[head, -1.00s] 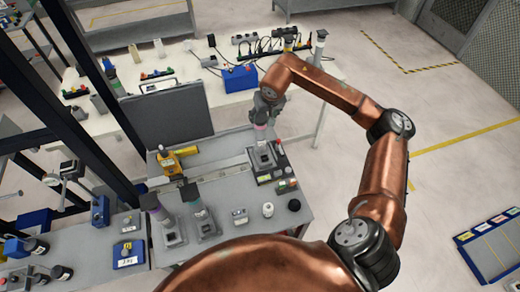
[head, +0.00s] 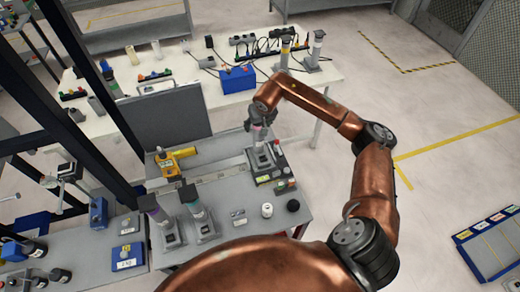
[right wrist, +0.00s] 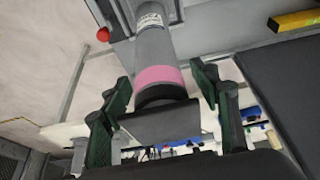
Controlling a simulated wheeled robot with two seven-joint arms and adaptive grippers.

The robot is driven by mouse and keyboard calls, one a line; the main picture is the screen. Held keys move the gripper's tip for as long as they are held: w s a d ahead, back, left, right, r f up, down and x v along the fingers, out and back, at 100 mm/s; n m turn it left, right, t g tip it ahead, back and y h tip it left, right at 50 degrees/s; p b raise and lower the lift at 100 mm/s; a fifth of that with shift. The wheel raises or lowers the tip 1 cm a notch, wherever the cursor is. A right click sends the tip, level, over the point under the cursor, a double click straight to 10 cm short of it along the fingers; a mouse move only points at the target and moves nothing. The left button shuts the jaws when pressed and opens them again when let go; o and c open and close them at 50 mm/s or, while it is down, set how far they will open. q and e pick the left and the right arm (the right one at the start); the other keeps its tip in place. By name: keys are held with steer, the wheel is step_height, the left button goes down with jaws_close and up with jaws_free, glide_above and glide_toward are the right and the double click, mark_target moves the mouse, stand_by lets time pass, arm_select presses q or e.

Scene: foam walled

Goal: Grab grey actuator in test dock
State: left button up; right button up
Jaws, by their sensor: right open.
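The grey actuator (right wrist: 154,50) is a grey cylinder with a pink band and a black ring. It stands in the test dock (head: 267,177) at the right of the grey bench, below my right gripper (head: 258,124) in the head view. In the right wrist view, the banded end of the actuator lies between the green-padded fingers of my right gripper (right wrist: 160,100). The fingers are open, with a visible gap on both sides. My left gripper is not in view.
A yellow tool (head: 175,160) lies left of the dock. A dark upright panel (head: 165,113) stands behind it. A red button (right wrist: 103,34) is beside the dock.

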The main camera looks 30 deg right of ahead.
steer(key=shift+c, duration=0.7)
jaws_close()
steer(key=shift+r, duration=0.15)
